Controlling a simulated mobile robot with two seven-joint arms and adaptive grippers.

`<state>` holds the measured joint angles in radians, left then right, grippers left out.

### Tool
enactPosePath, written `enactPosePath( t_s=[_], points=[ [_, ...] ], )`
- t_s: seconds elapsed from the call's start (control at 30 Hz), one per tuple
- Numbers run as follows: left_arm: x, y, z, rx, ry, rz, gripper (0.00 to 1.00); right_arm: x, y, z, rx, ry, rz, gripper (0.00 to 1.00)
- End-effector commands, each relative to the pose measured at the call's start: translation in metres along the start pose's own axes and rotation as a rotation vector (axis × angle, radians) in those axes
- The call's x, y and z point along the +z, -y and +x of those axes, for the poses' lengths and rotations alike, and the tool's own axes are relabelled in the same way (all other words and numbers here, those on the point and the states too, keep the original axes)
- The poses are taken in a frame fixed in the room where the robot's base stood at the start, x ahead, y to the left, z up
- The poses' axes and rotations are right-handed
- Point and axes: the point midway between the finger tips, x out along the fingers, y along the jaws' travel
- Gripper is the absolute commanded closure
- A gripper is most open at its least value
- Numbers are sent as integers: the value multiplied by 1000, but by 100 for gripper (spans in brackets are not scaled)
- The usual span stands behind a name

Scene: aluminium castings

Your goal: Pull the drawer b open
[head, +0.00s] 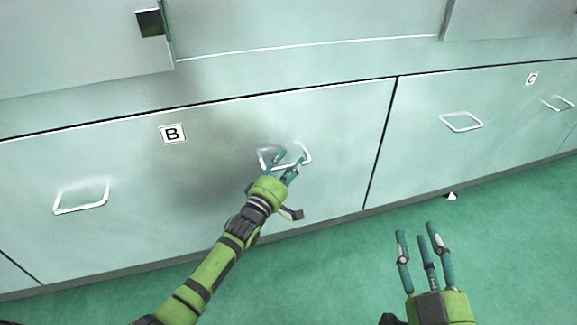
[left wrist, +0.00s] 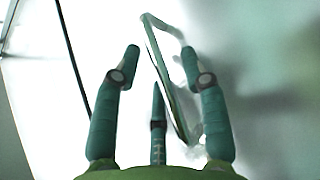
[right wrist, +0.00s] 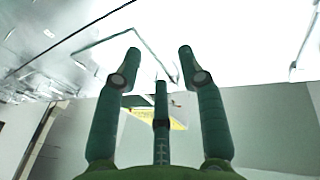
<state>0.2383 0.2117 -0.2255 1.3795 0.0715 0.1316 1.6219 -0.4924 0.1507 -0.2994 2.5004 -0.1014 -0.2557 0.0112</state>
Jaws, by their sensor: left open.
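Drawer B (head: 225,195) is the wide pale front with a "B" label (head: 172,133); it looks shut, flush with its neighbour. It has two wire handles, a left one (head: 82,196) and a right one (head: 302,150). My left gripper (head: 284,162) is open at the right handle. In the left wrist view the handle (left wrist: 165,75) runs between the spread fingers (left wrist: 160,62); I cannot tell whether they touch it. My right gripper (head: 423,235) is open and empty, low over the floor at the right; its fingers (right wrist: 158,62) are spread in the right wrist view.
Drawer C (head: 480,130) adjoins on the right, with its own wire handles (head: 461,122). Grey panels stand above the drawers, one with a dark latch (head: 151,23). A small white object (head: 451,196) lies near the drawer base.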

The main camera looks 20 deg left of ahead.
Motion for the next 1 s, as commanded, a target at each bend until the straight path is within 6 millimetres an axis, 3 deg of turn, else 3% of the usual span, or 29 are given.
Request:
enactPosePath(
  t_s=[0.27,0.37,0.4,0.73,0.87,1.0],
  points=[
    [0,0,1,-1,0,0,57,-2,0,0,-1,-10,0,60],
    [0,0,1,-1,0,0,93,-2,0,0,-1,-10,0,60],
    [0,0,1,0,0,0,100,-2,0,0,-1,-9,0,60],
    [1,-1,-1,-1,0,1,100,2,-1,0,1,19,1,60],
    [5,-2,-5,-2,0,-1,100,25,-7,-2,15,137,2,60],
    [13,-5,-12,-3,1,-2,100,60,-15,-14,34,335,11,60]
  ],
)
